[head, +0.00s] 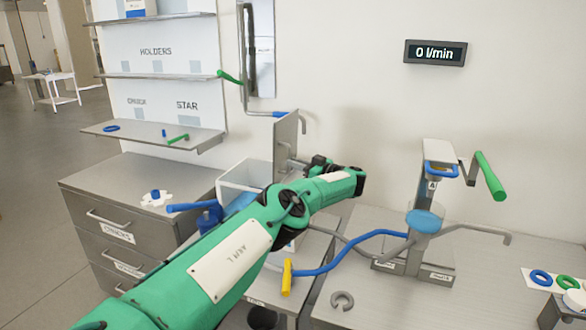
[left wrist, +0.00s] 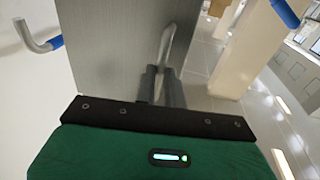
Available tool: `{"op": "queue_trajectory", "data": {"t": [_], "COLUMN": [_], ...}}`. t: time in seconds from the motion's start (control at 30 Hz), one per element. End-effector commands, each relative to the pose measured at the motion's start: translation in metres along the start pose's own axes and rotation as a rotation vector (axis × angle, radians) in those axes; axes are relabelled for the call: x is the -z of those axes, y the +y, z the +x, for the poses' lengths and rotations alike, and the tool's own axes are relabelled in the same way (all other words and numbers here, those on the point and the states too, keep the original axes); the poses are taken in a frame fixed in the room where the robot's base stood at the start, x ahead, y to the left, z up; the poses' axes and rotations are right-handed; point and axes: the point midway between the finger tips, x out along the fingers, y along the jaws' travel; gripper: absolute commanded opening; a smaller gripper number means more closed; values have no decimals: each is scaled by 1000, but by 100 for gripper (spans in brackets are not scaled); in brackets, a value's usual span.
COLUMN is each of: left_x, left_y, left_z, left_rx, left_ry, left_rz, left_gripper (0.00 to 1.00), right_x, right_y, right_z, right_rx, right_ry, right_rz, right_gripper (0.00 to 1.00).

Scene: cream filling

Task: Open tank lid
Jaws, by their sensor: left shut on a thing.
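The tank (head: 243,172) is a pale open-topped box left of centre in the head view. Its lid (head: 285,133) is a grey metal plate standing nearly upright at the tank's right side, so the tank's top is exposed. My left gripper (head: 301,165) is at the right face of the lid, partly hidden by my own arm. In the left wrist view its dark fingers (left wrist: 163,86) are shut on the lid's slim metal handle (left wrist: 167,48), in front of the lid plate (left wrist: 112,52). My right gripper is not in view.
A blue hose with a yellow handle (head: 287,278) runs to the filling stand (head: 430,190) with a green lever (head: 490,176). A grey ring (head: 342,300) lies on the table. Shelves (head: 155,133) and a drawer cabinet (head: 135,210) stand at left. A wall display (head: 435,53) reads 0 l/min.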

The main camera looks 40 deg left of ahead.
Motion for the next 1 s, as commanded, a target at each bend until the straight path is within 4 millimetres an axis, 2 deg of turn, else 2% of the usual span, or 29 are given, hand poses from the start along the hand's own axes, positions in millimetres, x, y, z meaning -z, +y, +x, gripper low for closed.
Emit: {"op": "queue_trajectory", "data": {"t": [0.03,0.53,0.57,0.67,1.0], "left_x": [-6,-9,-9,-9,-5], "left_y": [1,1,1,1,1], "left_z": [-4,-7,-7,-7,-8], "left_rx": [-4,-6,-6,-5,-3], "left_ry": [7,19,19,19,22], "left_rz": [7,16,16,15,10], "left_gripper": [0,0,14,32,32], "right_x": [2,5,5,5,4], "right_y": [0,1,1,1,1], "right_z": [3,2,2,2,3], "right_rx": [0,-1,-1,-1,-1], "right_ry": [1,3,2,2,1], "right_rz": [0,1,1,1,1], "right_gripper": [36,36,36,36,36]}}
